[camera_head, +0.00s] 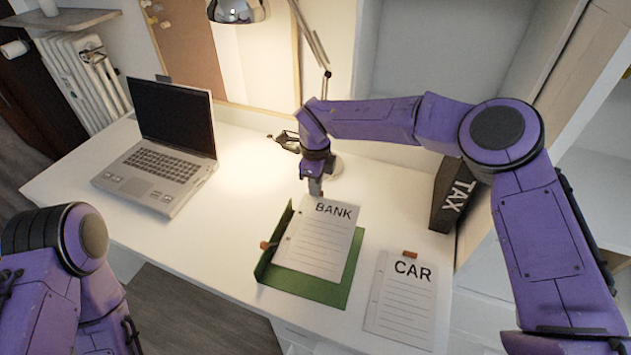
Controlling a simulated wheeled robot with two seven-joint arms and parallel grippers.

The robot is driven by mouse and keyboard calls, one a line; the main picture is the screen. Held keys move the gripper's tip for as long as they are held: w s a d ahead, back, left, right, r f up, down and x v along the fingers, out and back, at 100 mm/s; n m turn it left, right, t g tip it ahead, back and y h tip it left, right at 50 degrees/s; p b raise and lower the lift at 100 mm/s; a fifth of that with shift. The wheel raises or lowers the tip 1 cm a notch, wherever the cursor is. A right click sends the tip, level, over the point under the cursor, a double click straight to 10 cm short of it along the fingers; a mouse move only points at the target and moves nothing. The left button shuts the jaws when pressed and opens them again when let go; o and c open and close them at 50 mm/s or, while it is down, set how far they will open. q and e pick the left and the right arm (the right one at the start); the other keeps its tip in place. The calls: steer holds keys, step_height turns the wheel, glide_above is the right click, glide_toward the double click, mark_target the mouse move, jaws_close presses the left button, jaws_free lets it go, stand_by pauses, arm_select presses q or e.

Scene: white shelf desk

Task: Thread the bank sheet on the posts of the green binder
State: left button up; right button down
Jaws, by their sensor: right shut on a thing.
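The green binder (325,290) lies open on the desk, with its raised spine edge on the left. The white bank sheet (317,245), marked BANK, is over the binder and covers much of it. An orange tab (268,245) shows at the sheet's left side. My right gripper (316,190) is shut on the bank sheet at its far edge, near the top left corner. The binder posts are not clearly visible, so I cannot tell whether the sheet's holes are around them. My left gripper is out of view; only part of my left arm shows.
A white CAR sheet (400,305) with an orange tab lies right of the binder. A black TAX box file (452,196) stands at the right back. An open laptop (165,150) is at the left, and a lamp (238,10) hangs behind. The desk between laptop and binder is clear.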

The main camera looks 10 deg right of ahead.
mark_target(315, 199)
steer(key=shift+f+b, duration=1.1)
steer(key=shift+f, duration=2.05)
steer(key=shift+f+b, duration=0.65)
steer(key=shift+f, duration=0.65)
stand_by(1.0)
steer(key=c, duration=1.2)
jaws_free()
step_height(315, 199, up, 9)
steer(key=shift+r+b, duration=0.2)
steer(key=shift+b, duration=0.3)
steer(key=shift+r, duration=0.6)
